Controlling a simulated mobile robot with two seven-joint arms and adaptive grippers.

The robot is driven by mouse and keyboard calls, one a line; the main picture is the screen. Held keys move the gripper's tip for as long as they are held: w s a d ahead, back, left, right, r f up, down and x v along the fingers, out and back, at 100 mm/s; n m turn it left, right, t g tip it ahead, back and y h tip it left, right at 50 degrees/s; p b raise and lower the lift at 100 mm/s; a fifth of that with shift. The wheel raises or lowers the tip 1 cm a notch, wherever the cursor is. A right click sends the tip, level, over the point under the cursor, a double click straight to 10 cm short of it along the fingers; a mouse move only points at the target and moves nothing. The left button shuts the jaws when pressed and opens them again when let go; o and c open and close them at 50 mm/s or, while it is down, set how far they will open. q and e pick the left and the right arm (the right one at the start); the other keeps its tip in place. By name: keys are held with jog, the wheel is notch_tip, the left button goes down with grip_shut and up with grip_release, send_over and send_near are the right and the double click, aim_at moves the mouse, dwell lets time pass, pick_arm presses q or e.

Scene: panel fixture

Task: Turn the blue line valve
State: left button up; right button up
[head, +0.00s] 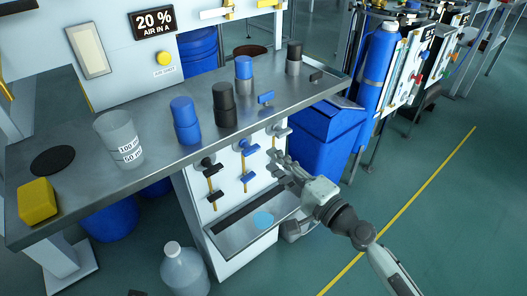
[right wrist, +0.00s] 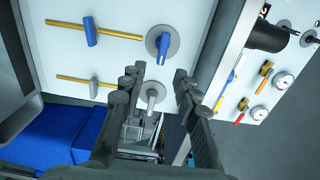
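The white valve panel (head: 228,205) under the counter carries black, blue and grey handles on yellow pipes. In the head view an upper blue handle (head: 248,147) and a lower blue handle (head: 247,177) sit in the middle column. My right gripper (head: 284,168) is in front of the panel's right side, right of the blue handles. In the right wrist view my gripper (right wrist: 158,82) is open, its fingers to either side of a grey knob (right wrist: 152,97); contact cannot be told. A blue round-based knob (right wrist: 163,43) and a blue bar handle (right wrist: 91,32) lie beyond the fingertips. My left gripper is not in view.
The steel counter (head: 150,165) overhangs the panel and bears bottles, a beaker (head: 119,138) and a yellow block (head: 37,201). A metal trough (head: 225,238) juts out below the handles. A blue bin (head: 318,140) stands right of the panel. Floor at the right is clear.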

jog(key=shift+v, duration=2.3)
